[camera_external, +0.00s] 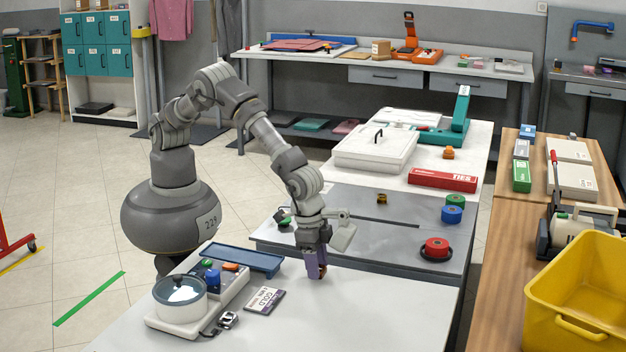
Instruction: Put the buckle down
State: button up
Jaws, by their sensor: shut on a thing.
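My gripper (316,271) points down over the near white table (365,315), close to its far edge beside the grey table. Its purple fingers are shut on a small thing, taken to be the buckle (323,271). Only a bit of orange-brown shows at the fingertips; the fingers hide the rest, so its shape cannot be told. The fingertips are very near the tabletop; I cannot tell whether the held thing touches it.
Left of my gripper lie a dark label card (265,301), a small silver-and-black item (228,320), a lidded pot device (180,298) and a blue tray (236,260). A red spool (437,247) stands on the grey table. The white table's right part is clear.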

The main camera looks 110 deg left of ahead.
jog(key=shift+f, duration=0.65)
jog(key=shift+f, duration=0.2)
jog(key=o, duration=1)
jog(key=shift+o, duration=0.2)
jog(key=shift+r, duration=0.1)
